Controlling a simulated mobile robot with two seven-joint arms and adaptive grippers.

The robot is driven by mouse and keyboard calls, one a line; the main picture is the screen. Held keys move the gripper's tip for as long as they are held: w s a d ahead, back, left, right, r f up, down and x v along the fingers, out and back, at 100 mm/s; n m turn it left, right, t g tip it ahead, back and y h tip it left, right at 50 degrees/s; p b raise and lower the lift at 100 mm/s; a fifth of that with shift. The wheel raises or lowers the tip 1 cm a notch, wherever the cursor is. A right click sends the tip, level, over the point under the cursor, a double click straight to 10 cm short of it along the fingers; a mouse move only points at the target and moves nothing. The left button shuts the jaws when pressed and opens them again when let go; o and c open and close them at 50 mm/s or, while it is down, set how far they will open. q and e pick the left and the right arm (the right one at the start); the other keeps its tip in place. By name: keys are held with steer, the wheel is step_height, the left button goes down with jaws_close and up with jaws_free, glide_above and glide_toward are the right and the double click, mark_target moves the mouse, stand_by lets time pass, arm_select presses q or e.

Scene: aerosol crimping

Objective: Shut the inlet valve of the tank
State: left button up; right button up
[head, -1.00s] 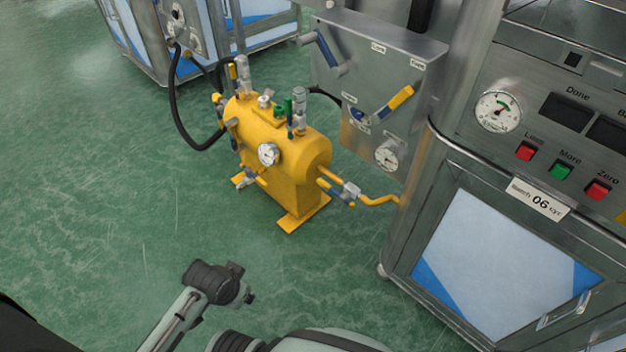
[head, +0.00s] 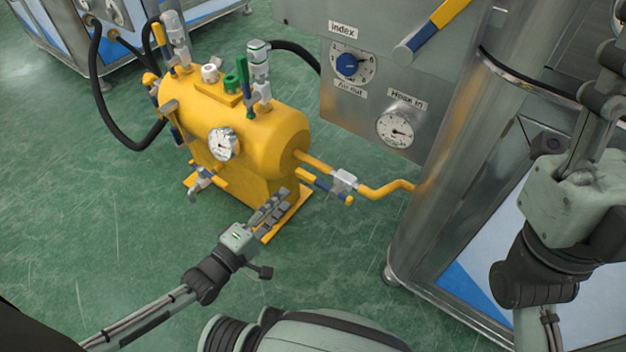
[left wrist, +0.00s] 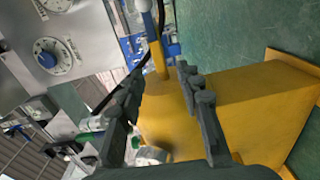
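The yellow tank (head: 270,140) stands on the floor in the head view. A pipe leaves its right end through a grey valve (head: 344,181), with a blue lever with a yellow tip (head: 328,188) beside it. More valves stand on its top, one silver (head: 258,60) and one at the back left (head: 175,35). I see no label telling which is the inlet valve. My left gripper (head: 272,207) is in front of the tank's near foot, below the lever. In the left wrist view its fingers (left wrist: 165,105) are apart, with yellow tank surface beyond them. My right gripper (head: 605,75) is raised at the right edge, partly cut off.
A steel panel with a blue knob (head: 347,65) and a gauge (head: 395,130) is behind the tank on the right. A steel cabinet column (head: 435,165) stands right of the pipe. A black hose (head: 105,115) loops at the left. The green floor in front is clear.

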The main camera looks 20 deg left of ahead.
mark_target(304, 178)
arm_select(q)
steer(key=b+x, duration=0.1)
steer(key=x, duration=0.6)
steer(key=shift+w+r+b, duration=0.15)
steer(key=shift+w+b, duration=0.2)
jaws_close()
